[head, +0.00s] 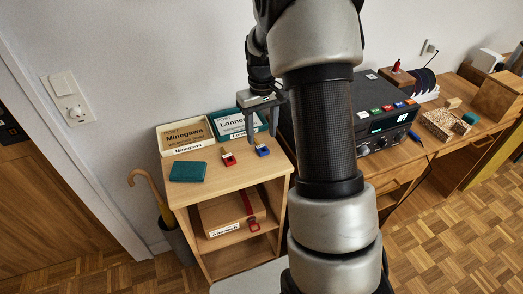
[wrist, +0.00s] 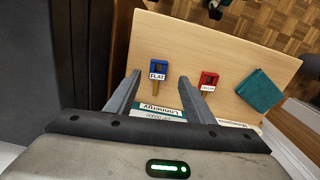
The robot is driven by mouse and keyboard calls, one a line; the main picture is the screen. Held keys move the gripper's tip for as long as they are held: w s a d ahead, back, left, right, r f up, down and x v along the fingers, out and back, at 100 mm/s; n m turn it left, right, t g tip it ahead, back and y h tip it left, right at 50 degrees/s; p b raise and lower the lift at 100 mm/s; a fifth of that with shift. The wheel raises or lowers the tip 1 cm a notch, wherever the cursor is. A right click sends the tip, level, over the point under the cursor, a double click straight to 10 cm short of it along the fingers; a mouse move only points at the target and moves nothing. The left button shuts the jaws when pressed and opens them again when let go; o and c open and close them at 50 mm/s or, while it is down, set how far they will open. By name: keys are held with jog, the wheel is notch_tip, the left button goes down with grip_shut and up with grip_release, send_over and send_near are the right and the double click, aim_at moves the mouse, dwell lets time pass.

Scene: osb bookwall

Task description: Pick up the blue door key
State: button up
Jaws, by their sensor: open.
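The blue door key (head: 262,151) lies on top of the small wooden cabinet (head: 196,160), near its right edge. In the wrist view the blue key (wrist: 158,72) has a white tag reading "FLAT" and a brass-coloured shaft. My gripper (head: 262,139) is open above the cabinet's back right part. In the wrist view my gripper (wrist: 164,84) has its two fingers on either side of the blue key's line, with the key between and slightly beyond the tips. I cannot tell the height gap. A red key (head: 228,158) with a white tag lies to the left; it also shows in the wrist view (wrist: 208,80).
Two labelled trays, "Minegawa" (head: 186,139) and "Lonne..." (head: 227,124), stand at the back. A black device (head: 383,121) with coloured buttons is close on the right. An umbrella (head: 150,187) leans at the left.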

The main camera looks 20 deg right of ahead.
aim_at(262, 151)
jog(key=f, duration=0.5)
jog(key=shift+w+d+f+b, duration=0.15)
jog(key=shift+w+f+b, duration=0.15)
jog(key=c, duration=1.1)
